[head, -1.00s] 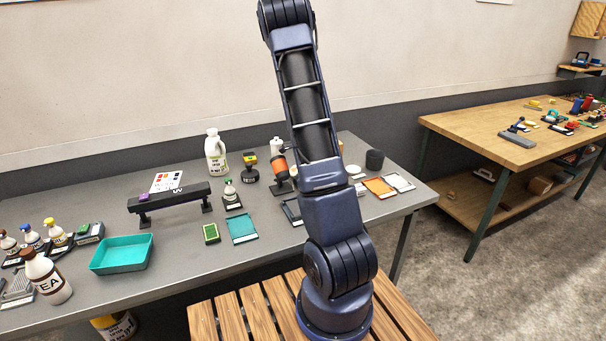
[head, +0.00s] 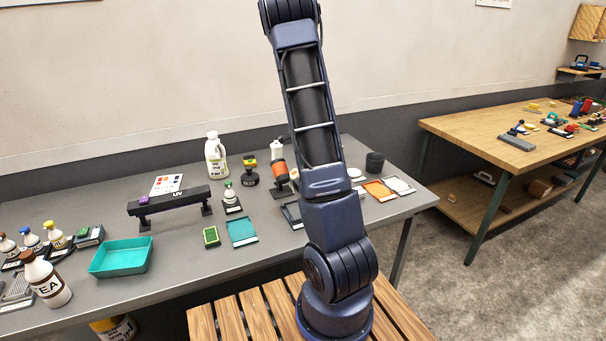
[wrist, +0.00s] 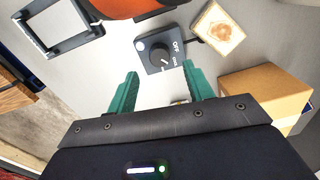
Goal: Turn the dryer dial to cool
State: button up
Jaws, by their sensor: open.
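The dryer dial (wrist: 160,54) is a dark round knob with a pale pointer mark on a small dark box (wrist: 165,62) in the wrist view. White lettering beside it reads OFF; another label is too small to read surely. I cannot tell which label the pointer meets. My gripper (wrist: 160,70) is open, its two teal fingers apart on either side of the box's near part, with nothing between the tips. An orange dryer body (wrist: 125,8) shows at the top; the orange-and-white dryer (head: 278,167) also stands on the table in the head view, where my arm hides the dial.
In the wrist view, a dark frame (wrist: 60,48) lies left, a tan-topped coaster (wrist: 218,32) lies upper right, and a cardboard-coloured block (wrist: 265,92) stands close to the right finger. The grey table (head: 180,262) also holds a teal tray (head: 121,271) and several bottles.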

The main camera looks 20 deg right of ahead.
notch_tip(320, 180, up, 5)
jog(key=shift+r, duration=0.1)
dwell(0.6)
jog(key=s+a+r+n+t+y, duration=0.1)
jog(key=s+a+r+n, duration=0.4)
jog(key=s+r, duration=0.25)
jog(key=s+a+r+n+t, duration=0.1)
jog(key=s+a+r+n, duration=0.35)
jog(key=s+r, duration=0.3)
jog(key=s+a+r+n+t, duration=0.1)
jog(key=s+a+r+n, duration=0.1)
jog(key=s, duration=0.4)
jog(key=s+a+r+n, duration=0.1)
jog(key=s+a+n, duration=0.1)
jog(key=s+n, duration=0.2)
jog(key=s+a+r+n+t+h, duration=0.1)
jog(key=s+a+r+n, duration=0.1)
jog(key=s, duration=0.6)
jog(key=shift+a+r+n+t, duration=0.35)
jog(key=shift+a+n, duration=0.2)
jog(key=shift+n, duration=0.2)
